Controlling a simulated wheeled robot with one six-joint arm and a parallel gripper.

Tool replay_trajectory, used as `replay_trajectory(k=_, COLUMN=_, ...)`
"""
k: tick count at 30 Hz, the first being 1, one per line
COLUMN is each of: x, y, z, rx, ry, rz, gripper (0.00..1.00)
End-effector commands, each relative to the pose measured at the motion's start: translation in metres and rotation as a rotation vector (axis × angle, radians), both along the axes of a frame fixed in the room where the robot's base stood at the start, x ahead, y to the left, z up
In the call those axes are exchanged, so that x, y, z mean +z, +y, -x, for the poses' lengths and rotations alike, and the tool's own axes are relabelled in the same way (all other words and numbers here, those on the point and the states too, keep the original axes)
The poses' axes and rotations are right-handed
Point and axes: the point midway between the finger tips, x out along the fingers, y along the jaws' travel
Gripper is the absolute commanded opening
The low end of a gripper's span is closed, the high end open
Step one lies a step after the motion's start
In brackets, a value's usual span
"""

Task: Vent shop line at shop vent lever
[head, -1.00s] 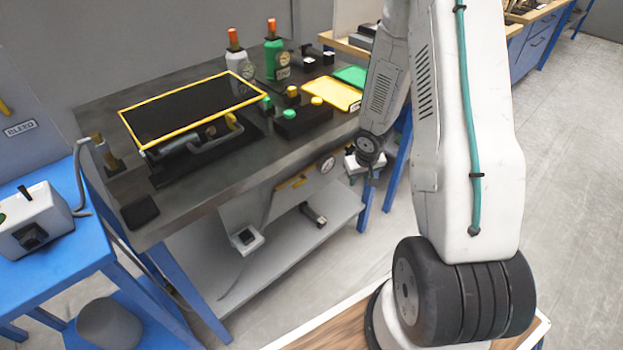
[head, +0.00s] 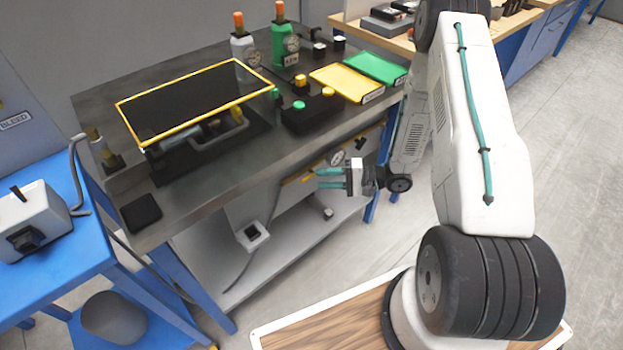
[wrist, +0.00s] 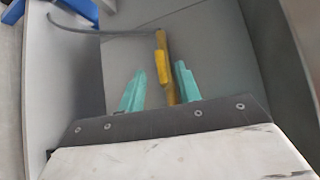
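The shop vent lever is a yellow handle (head: 294,179) on the panel under the front edge of the dark workbench. In the wrist view the yellow lever (wrist: 162,57) stands ahead of my gripper, lined up with the gap between the fingers. My gripper (head: 320,178) has its teal fingers apart and points left toward the lever in the head view. The wrist view shows the open fingers (wrist: 160,75) on either side of the lever's line. I cannot tell whether either finger touches it. The fingers partly cover the lever's right end in the head view.
A round gauge (head: 337,158) sits just above my gripper on the panel. The workbench (head: 215,170) overhangs it. A blue cart (head: 50,255) stands at the left. Floor at the right is clear.

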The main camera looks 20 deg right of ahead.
Motion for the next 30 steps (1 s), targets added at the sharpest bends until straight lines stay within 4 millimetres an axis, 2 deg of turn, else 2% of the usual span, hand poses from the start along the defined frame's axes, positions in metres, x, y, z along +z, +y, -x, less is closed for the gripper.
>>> replay_trajectory(k=3, x=-0.003, y=0.019, z=-0.008, rx=0.004, ry=0.0, rz=0.001, gripper=0.34)
replay_trajectory(k=9, x=-0.006, y=0.04, z=-0.02, rx=0.001, ry=0.0, rz=0.001, gripper=0.34)
replay_trajectory(k=20, x=-0.007, y=0.045, z=-0.023, rx=-0.003, ry=-0.001, rz=0.002, gripper=0.34)
replay_trajectory(k=24, x=-0.007, y=0.044, z=-0.023, rx=-0.004, ry=-0.002, rz=0.003, gripper=0.0)
replay_trajectory(k=30, x=-0.007, y=0.044, z=-0.023, rx=-0.004, ry=-0.002, rz=0.005, gripper=0.0)
